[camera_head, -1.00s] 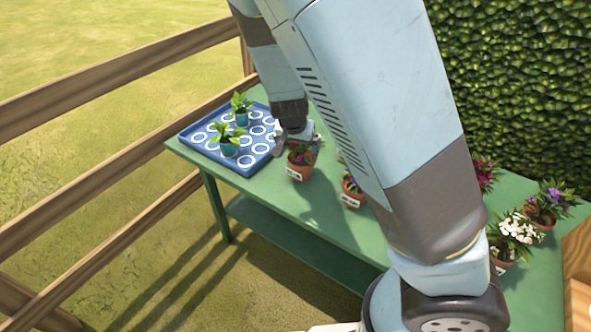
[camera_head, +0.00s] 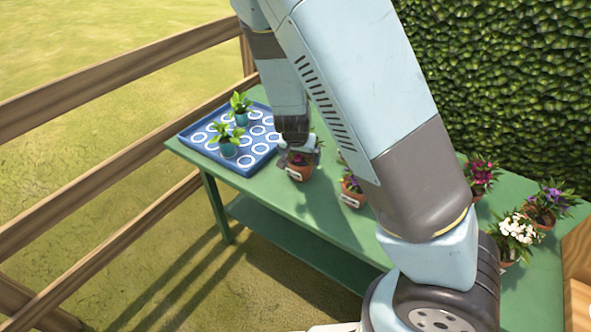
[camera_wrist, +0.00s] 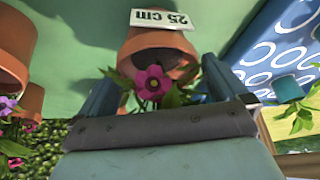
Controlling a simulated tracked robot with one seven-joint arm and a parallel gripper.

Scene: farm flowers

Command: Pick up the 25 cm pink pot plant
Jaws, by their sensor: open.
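The 25 cm pink pot plant is a terracotta pot (camera_head: 299,173) with a pink flower, standing on the green table next to the blue tray. In the wrist view its white "25 cm" label (camera_wrist: 163,19) shows upside down at the top, with the pink flower (camera_wrist: 152,83) below it. My gripper (camera_head: 298,155) is right over the plant in the head view. In the wrist view my gripper (camera_wrist: 160,85) is open, with one finger on each side of the pot and flower. Whether the fingers touch the pot cannot be told.
The blue tray (camera_head: 250,165) with white rings holds two teal-potted plants close to my gripper. Another terracotta pot (camera_head: 351,197) stands to the right, near my arm. More flowers (camera_head: 516,230) stand at the table's right end. A wooden fence (camera_head: 110,75) runs along the left.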

